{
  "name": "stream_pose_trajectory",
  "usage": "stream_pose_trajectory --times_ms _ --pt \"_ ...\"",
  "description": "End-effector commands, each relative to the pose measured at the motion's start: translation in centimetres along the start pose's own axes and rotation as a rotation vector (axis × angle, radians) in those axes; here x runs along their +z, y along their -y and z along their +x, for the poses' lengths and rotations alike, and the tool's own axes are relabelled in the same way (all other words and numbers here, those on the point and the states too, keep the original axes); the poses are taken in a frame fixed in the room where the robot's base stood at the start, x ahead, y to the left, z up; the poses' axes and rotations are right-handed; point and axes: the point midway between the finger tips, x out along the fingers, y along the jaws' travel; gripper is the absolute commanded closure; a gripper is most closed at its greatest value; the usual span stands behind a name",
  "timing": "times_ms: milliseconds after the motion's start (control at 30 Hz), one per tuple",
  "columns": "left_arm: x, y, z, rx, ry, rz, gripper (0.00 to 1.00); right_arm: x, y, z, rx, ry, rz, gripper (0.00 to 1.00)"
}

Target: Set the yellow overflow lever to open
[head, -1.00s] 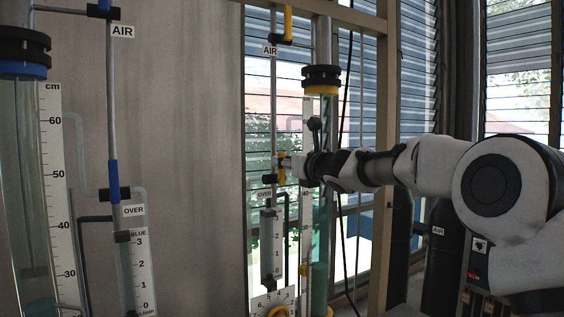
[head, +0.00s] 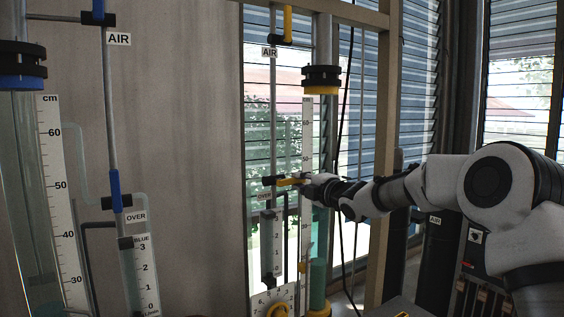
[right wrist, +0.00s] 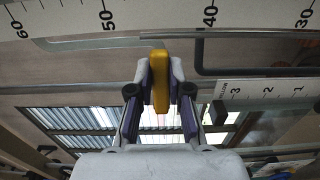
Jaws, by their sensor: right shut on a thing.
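The yellow overflow lever (head: 287,182) is by the black valve body (head: 268,181), just above the "OVER" label (head: 264,196). It lies about level, pointing right from the valve. My right gripper (head: 303,179) comes in from the right and is shut on the lever's outer end. In the right wrist view the yellow lever (right wrist: 160,80) sits between the two finger pads (right wrist: 161,92). My left gripper is not in view.
A yellow air lever (head: 287,22) stands upright above. The clear column (head: 319,275) with its yellow-and-black cap (head: 321,80) is close behind my gripper. At left, a second rig has an upright blue overflow lever (head: 115,190). A wooden post (head: 388,120) stands right of the column.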

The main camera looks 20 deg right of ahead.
Motion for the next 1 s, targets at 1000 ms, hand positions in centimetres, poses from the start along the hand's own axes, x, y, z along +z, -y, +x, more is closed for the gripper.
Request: stream_pose_trajectory --times_ms 1000 --pt "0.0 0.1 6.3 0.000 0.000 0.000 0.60 -0.1 0.1 -7.0 -0.001 -0.001 -0.009 0.53"
